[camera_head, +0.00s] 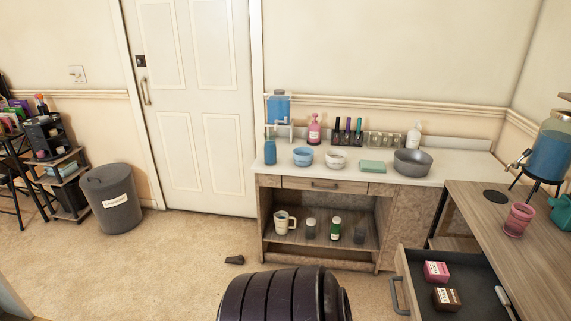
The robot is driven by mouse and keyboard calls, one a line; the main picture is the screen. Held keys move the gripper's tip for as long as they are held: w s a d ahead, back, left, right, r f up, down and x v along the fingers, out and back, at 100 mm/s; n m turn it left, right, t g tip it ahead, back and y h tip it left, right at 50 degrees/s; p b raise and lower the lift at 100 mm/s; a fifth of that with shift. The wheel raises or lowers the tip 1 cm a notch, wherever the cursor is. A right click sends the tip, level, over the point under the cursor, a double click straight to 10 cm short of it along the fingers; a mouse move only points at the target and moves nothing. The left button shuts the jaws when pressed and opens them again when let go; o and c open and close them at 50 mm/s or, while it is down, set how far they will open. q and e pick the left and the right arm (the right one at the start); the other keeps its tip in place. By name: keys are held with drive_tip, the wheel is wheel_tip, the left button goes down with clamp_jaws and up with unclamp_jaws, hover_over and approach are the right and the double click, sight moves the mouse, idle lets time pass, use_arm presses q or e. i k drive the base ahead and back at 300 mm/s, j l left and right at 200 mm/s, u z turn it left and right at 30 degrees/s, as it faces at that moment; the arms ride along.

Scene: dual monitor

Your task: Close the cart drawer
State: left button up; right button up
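The cart drawer (413,263) stands pulled out at the lower right, below a wood-topped surface (465,205). Its grey handle (397,296) is on its front, which faces left. Inside the dark drawer lie a pink box (436,271), a brown box (446,299) and a thin pale item (506,302) at the right. The lower part of the drawer is cut off by the picture's bottom edge. Neither of my grippers is in view.
A dark ribbed rounded shape (285,296) fills the bottom centre; I cannot tell what it is. A counter (330,178) with bottles and bowls stands behind. A grey bin (112,205) stands left. The left-centre floor is mostly clear.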

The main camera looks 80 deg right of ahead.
sight(473, 278)
drive_tip(key=z, duration=3.7)
